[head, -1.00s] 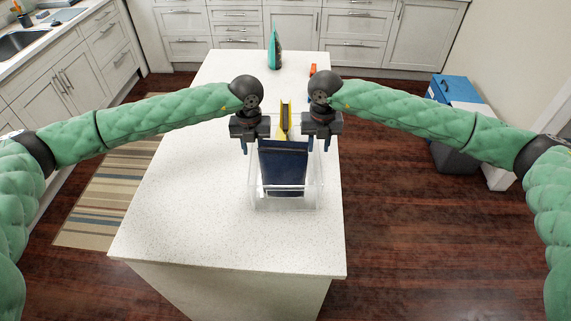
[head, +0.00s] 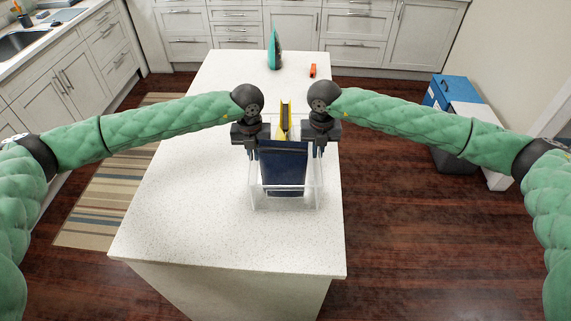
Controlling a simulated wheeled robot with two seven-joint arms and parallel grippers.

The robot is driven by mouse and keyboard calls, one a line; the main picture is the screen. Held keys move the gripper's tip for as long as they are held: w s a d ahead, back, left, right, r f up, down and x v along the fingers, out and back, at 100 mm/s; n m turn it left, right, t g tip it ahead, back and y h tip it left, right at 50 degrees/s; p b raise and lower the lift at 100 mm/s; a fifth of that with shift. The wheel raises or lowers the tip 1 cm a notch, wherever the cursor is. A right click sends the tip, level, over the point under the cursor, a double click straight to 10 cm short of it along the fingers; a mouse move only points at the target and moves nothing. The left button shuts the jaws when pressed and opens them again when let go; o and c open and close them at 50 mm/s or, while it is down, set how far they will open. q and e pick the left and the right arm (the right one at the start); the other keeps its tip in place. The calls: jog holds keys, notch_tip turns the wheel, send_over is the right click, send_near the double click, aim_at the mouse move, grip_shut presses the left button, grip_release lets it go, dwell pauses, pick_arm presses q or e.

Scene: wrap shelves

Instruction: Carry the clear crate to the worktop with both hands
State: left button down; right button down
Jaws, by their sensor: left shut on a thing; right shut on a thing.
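The clear crate (head: 313,190) is at the right part of the white worktop (head: 190,205), close to its right edge. It holds a dark blue item (head: 284,170) and a yellow item (head: 286,118) standing upright. My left gripper (head: 251,147) is shut on the crate's left side near the top. My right gripper (head: 319,147) is shut on its right side near the top. The fingertips are mostly hidden by the gripper bodies. The crate appears to rest on the worktop.
A teal upright object (head: 274,48) and a small orange object (head: 313,71) are at the worktop's far end. The worktop's left and front areas are clear. White cabinets line the back.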

pick_arm(q)
jog(key=shift+w+r, duration=0.1)
jog(key=shift+r, duration=0.1)
pick_arm(e)
jog(key=shift+r, duration=0.2)
